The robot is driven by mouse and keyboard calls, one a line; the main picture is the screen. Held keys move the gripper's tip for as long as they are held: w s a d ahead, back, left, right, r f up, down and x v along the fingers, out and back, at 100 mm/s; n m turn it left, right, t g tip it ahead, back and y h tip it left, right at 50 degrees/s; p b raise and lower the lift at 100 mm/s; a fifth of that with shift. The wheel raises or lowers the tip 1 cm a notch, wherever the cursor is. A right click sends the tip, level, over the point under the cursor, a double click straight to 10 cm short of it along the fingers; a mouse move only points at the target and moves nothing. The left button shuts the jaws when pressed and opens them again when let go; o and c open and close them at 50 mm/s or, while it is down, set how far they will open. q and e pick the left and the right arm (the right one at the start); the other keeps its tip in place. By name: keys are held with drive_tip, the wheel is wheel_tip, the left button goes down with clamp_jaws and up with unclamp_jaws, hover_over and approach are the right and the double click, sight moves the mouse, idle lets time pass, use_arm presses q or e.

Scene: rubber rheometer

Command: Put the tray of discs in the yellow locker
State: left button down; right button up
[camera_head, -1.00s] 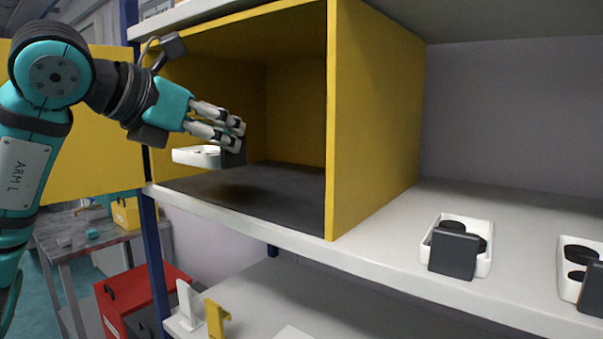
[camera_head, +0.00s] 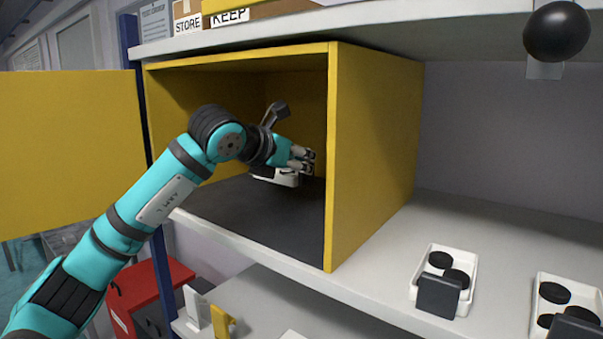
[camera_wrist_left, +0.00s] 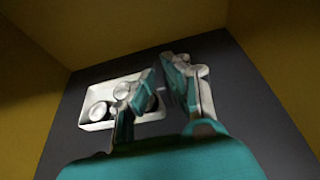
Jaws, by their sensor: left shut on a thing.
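The yellow locker (camera_head: 375,150) stands on the shelf with its door (camera_head: 70,150) swung open to the left. My left gripper (camera_head: 307,160) is inside the locker, shut on the white tray of discs (camera_head: 285,179). The tray is above the dark locker floor (camera_head: 265,215); whether it touches the floor I cannot tell. In the left wrist view the tray (camera_wrist_left: 88,118) shows round discs (camera_wrist_left: 98,111), and the gripper (camera_wrist_left: 166,90) covers its right part. My right gripper is not in view.
A black ball-like object (camera_head: 557,31) is at the upper right. A red cabinet (camera_head: 150,290) stands below left.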

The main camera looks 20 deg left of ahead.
sight(300, 181)
use_arm(q)
drive_tip(key=shift+a+f, duration=0.15)
drive_tip(key=shift+f, duration=0.2)
wheel_tip(300, 181, down, 3)
drive_tip(key=shift+r+p, duration=0.15)
drive_tip(key=shift+p, duration=1.05)
drive_tip(key=shift+w+f, duration=0.1)
drive_tip(key=shift+f, duration=0.25)
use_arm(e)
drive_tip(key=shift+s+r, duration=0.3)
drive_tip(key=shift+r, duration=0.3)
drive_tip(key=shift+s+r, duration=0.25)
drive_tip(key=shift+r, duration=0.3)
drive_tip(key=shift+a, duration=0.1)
use_arm(q)
drive_tip(key=c, duration=1.8)
unclamp_jaws()
drive_tip(key=shift+f, duration=0.15)
drive_tip(key=o, duration=0.4)
drive_tip(key=shift+o, duration=0.2)
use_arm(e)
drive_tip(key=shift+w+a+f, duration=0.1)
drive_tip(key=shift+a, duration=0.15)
